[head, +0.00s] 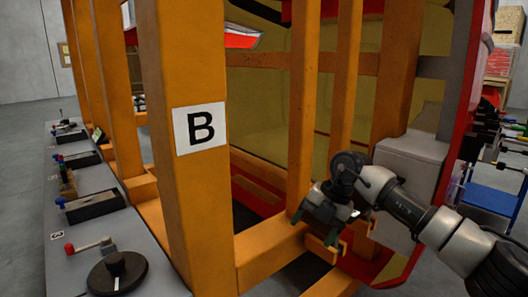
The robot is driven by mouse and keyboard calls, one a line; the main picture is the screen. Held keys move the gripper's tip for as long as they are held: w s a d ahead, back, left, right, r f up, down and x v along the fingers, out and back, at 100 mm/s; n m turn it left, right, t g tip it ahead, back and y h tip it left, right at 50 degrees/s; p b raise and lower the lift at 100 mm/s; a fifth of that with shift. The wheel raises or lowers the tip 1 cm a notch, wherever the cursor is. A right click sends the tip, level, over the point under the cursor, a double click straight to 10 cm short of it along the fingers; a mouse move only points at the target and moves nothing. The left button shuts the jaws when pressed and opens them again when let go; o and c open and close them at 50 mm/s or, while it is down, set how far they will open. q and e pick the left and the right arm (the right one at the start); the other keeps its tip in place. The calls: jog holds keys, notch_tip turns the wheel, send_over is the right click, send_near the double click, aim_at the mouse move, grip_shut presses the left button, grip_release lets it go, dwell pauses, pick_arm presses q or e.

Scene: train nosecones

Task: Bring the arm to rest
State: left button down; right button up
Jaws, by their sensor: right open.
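My right arm comes in from the lower right in the head view. Its gripper (325,219) is open, with its two fingers apart and nothing seen between them. It is in front of the lower part of an orange frame (265,245), close to a horizontal beam; I cannot tell whether it touches it. My left gripper is not in view.
An orange post with a white "B" sign (200,128) stands left of my right gripper. A grey bench (160,280) with trays, a black dial (117,272) and a red-knobbed crank (88,246) runs along the left. A blue cart (492,198) stands at right.

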jog(key=s+a+t+y, duration=0.1)
jog(key=s+a+y, duration=0.3)
jog(key=a+y, duration=0.35)
jog(key=s+a+t+y, duration=0.1)
jog(key=s+a+y, duration=0.4)
jog(key=a, duration=0.4)
jog(key=s+d+f+m+t+h, duration=0.2)
jog(key=d+f+m+t+h, duration=0.6)
jog(key=m, duration=0.5)
jog(key=s+d+f+m+t+h, duration=0.1)
jog(key=d+f+m+t+h, duration=0.3)
jog(key=d+m+t+h, duration=0.7)
jog(key=s+d+f+m+g+y, duration=0.1)
jog(key=s+d+f+m+g, duration=0.1)
jog(key=s+f+g, duration=0.5)
jog(key=s+d+f+m+g, duration=0.25)
jog(key=s+g, duration=0.25)
jog(key=s, duration=0.5)
jog(key=s+d+f+m+g+y, duration=0.1)
jog(key=s+d+f+g, duration=0.2)
jog(key=s+g, duration=0.45)
notch_tip(320, 180, down, 27)
jog(key=s, duration=0.2)
jog(key=s+d+f, duration=0.2)
jog(key=s+f, duration=1.3)
jog(key=s, duration=0.1)
jog(key=shift+f+g, duration=0.3)
jog(key=shift+g, duration=0.05)
